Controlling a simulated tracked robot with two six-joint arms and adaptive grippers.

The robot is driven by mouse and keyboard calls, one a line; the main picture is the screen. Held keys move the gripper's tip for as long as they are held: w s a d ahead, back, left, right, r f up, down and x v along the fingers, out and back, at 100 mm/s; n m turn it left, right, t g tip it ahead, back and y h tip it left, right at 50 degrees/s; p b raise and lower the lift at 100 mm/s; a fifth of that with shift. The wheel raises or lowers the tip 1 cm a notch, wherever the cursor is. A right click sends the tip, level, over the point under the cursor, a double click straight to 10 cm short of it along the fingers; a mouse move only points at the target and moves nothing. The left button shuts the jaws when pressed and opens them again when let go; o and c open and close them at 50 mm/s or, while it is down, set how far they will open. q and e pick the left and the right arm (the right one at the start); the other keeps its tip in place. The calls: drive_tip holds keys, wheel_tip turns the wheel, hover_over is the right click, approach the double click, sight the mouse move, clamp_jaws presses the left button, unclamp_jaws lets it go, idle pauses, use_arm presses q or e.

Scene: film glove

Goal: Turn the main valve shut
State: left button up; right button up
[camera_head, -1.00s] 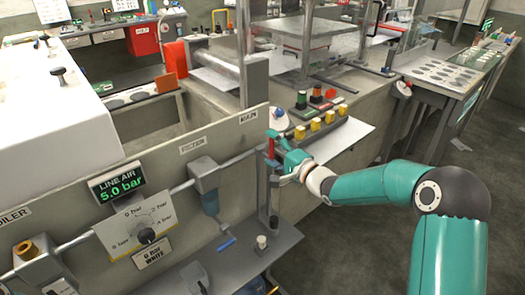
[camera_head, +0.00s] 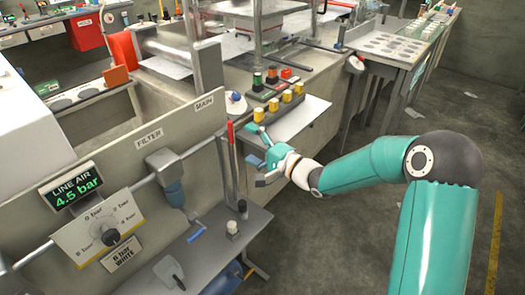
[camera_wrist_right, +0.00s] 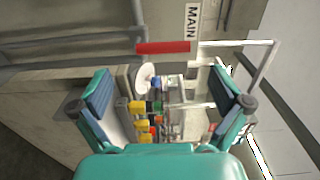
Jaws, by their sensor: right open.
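The main valve's red handle (camera_head: 230,132) stands upright by the MAIN label (camera_head: 204,103) at the right end of the panel. In the right wrist view, the red handle (camera_wrist_right: 165,47) lies across the top middle, beside the MAIN label (camera_wrist_right: 192,24). My right gripper (camera_head: 256,155) is open and empty, to the right of the handle and apart from it. Its two spread fingers also show in the right wrist view (camera_wrist_right: 160,90), with the handle above the gap between them. My left gripper is not in view.
The line air display (camera_head: 75,186) reads 4.5 bar, above the regulator dial (camera_head: 111,236). The filter (camera_head: 168,172) hangs from the pipe. Yellow buttons (camera_head: 287,97) line the bench behind my gripper. A low shelf (camera_head: 205,245) holds small items. Floor at right is open.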

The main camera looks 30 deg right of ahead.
drive_tip(key=v, duration=0.5)
drive_tip(key=shift+f, duration=0.1)
drive_tip(key=shift+a, duration=0.1)
drive_tip(key=s+a+f+g+p, duration=0.2)
drive_tip(key=s+a+f+g, duration=0.1)
drive_tip(key=a+f, duration=0.5)
drive_tip(key=s+a+f+g+p, duration=0.25)
drive_tip(key=a+f, duration=0.35)
drive_tip(key=f, duration=0.4)
drive_tip(key=s+f+n+g+h, duration=0.1)
drive_tip(key=s+f+n+g, duration=0.4)
drive_tip(key=s, duration=0.5)
drive_tip(key=s+a+f+n+g+h, duration=0.1)
drive_tip(key=s+f+n+g+h, duration=0.1)
drive_tip(key=s+f+n+g, duration=0.3)
drive_tip(key=s+f+n, duration=0.1)
drive_tip(key=s+f, duration=0.3)
drive_tip(key=s, duration=0.2)
drive_tip(key=shift+s+a+n, duration=0.3)
